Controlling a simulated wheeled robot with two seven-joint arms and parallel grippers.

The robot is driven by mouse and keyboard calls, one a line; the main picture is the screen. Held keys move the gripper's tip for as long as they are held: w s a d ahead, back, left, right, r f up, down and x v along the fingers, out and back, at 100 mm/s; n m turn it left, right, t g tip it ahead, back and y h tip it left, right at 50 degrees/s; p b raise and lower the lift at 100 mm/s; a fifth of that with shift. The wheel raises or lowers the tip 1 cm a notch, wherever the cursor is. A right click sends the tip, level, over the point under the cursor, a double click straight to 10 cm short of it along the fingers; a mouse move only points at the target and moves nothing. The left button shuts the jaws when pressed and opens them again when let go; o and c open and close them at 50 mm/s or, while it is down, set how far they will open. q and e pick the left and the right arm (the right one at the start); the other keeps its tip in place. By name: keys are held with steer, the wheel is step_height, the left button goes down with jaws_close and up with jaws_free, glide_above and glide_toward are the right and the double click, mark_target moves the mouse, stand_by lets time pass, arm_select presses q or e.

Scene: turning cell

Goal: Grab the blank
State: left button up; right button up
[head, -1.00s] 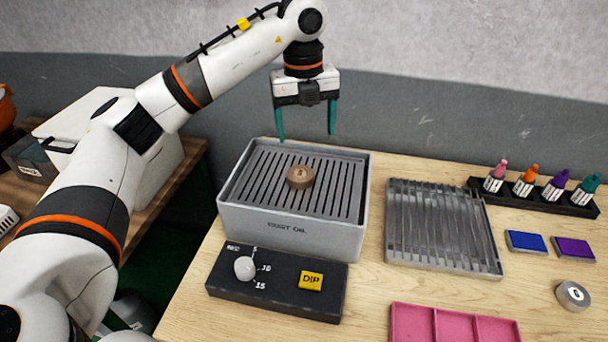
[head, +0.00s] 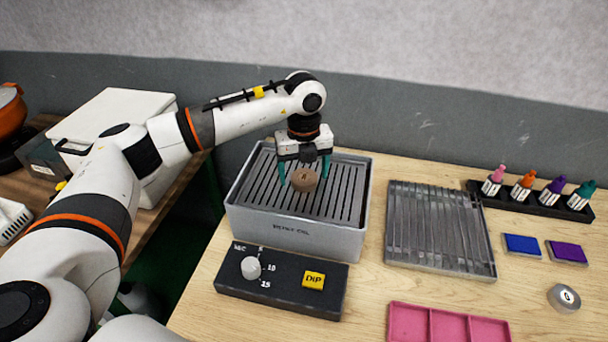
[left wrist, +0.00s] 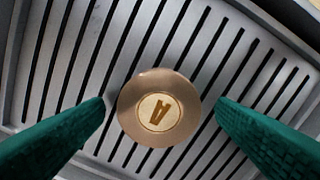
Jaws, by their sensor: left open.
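The blank is a round copper-brown piece (head: 305,180) with a pale marked disc on top. It sits on the slatted top of the grey oil tank (head: 297,237). My left gripper (head: 304,178) is open above the slats, its two green fingers on either side of the blank. In the left wrist view the blank (left wrist: 159,107) lies between the fingers, close to the left fingertip, with a wider gap on the right. The fingers do not appear closed on it. My right gripper is not in view.
A black control box (head: 280,283) with a white knob and yellow DIP button stands before the tank. A ribbed grey tray (head: 440,268) is to the right, a pink tray (head: 450,325) in front. Several ink bottles stand in a black rack (head: 530,203) at the far right.

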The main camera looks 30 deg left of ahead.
arm_select(q)
steer(key=shift+f, duration=0.15)
steer(key=c, duration=1.1)
steer(key=shift+c, duration=0.7)
